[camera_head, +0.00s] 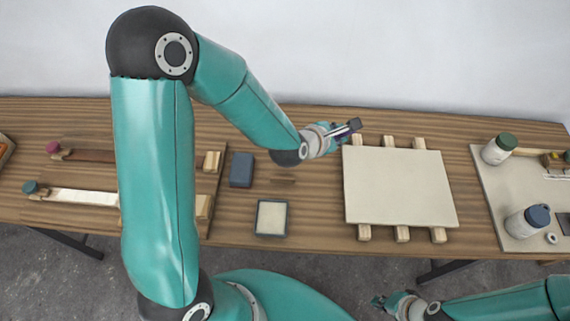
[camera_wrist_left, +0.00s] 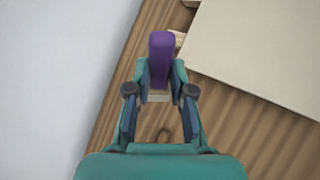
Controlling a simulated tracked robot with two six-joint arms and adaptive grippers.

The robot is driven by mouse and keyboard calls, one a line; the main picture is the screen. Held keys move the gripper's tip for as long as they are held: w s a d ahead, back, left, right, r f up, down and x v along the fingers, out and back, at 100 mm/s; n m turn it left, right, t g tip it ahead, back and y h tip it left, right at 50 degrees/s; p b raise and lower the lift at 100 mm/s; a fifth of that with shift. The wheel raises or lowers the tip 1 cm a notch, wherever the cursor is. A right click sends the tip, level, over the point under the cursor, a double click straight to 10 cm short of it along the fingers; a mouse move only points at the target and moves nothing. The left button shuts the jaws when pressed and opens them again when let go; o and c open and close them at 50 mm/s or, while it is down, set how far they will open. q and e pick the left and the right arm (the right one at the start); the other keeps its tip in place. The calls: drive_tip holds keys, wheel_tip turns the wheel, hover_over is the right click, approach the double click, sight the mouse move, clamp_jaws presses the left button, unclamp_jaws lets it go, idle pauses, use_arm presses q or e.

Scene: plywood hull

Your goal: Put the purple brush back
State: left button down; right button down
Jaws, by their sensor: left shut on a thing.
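The purple brush (camera_wrist_left: 161,56) is held between the fingers of my left gripper (camera_wrist_left: 160,92), which is shut on it; its purple end points away from the wrist. In the head view my left gripper (camera_head: 340,134) is above the table's back part, beside the upper left corner of the pale board. There the brush shows only as a small dark piece (camera_head: 354,125) at the fingertips. My right gripper (camera_head: 384,302) is low at the front, off the table's edge; it is too small to tell its opening.
A pale board (camera_head: 398,186) rests on wooden strips. Left of it are a blue block (camera_head: 242,170) and a blue-edged tray (camera_head: 271,217). A grey panel (camera_head: 508,205) at right carries a green-lidded jar (camera_head: 497,150) and a blue-lidded jar (camera_head: 527,221). Long tools (camera_head: 80,196) lie at left.

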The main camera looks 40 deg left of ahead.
use_arm(q)
drive_tip(key=s+d+r+m+g+h+b, duration=0.2)
drive_tip(key=d+r+m+g, duration=0.15)
drive_tip(key=m+g, duration=0.55)
drive_tip(key=s+a+r+m+t+y+b, duration=0.1)
drive_tip(key=s+a+r+m+y, duration=0.25)
drive_tip(key=a+m, duration=0.3)
drive_tip(key=s+a+r+m+t+y+b, duration=0.1)
drive_tip(key=s+a+r+m+y+b, duration=0.15)
drive_tip(key=s+a+m, duration=0.35)
drive_tip(key=shift+n, duration=0.55)
drive_tip(key=f, duration=0.6)
drive_tip(key=w+f, duration=0.1)
drive_tip(key=f, duration=0.6)
drive_tip(key=w+f+b, duration=0.1)
drive_tip(key=f, duration=0.5)
drive_tip(key=shift+a+f, duration=0.3)
drive_tip(key=shift+a, duration=0.05)
drive_tip(key=shift+s+r, duration=0.1)
